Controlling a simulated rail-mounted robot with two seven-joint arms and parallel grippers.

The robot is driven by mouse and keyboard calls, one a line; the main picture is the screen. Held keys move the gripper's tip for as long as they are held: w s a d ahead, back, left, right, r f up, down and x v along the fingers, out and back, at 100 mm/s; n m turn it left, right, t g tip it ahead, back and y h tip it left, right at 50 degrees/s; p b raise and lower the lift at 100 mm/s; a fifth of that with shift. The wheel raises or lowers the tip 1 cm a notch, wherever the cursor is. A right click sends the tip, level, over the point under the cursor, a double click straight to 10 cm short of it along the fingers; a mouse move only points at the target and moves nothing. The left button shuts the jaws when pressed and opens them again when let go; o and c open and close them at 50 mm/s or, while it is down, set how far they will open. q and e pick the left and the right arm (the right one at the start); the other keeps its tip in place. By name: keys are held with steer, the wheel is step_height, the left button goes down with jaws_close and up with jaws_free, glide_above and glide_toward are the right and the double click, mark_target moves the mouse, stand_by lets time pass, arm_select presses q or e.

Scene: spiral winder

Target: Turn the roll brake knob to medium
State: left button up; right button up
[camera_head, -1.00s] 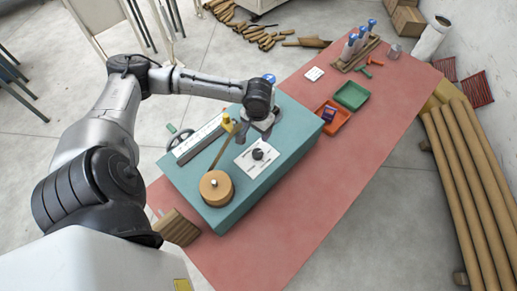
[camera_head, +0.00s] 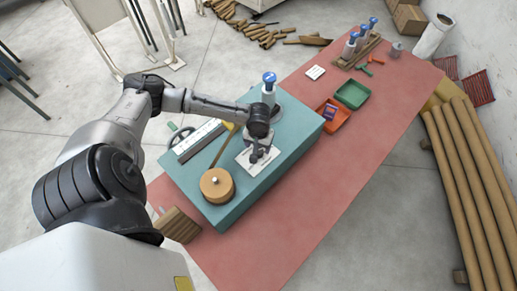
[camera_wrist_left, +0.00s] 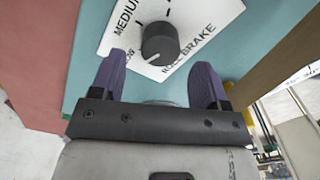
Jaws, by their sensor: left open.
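The roll brake knob (camera_wrist_left: 160,43) is dark grey and round, on a white label plate (camera_wrist_left: 207,16). In the left wrist view the words MEDIUM and ROLL BRAKE are readable; a third word at the left is partly hidden by a finger. I cannot tell for sure which setting the knob points to. My left gripper (camera_wrist_left: 158,78) is open, its purple fingers spread, with the knob just beyond the gap between them. In the head view the left gripper (camera_head: 258,151) is over the plate (camera_head: 267,166) and covers the knob. My right gripper is out of view.
The plate lies on a teal machine (camera_head: 290,150) on a red table (camera_head: 330,190). Orange (camera_head: 340,121) and green (camera_head: 353,95) trays stand farther right.

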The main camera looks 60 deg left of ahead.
mark_target(258, 149)
arm_select(q)
steer(key=shift+f, duration=1.75)
steer(key=shift+c, duration=0.3)
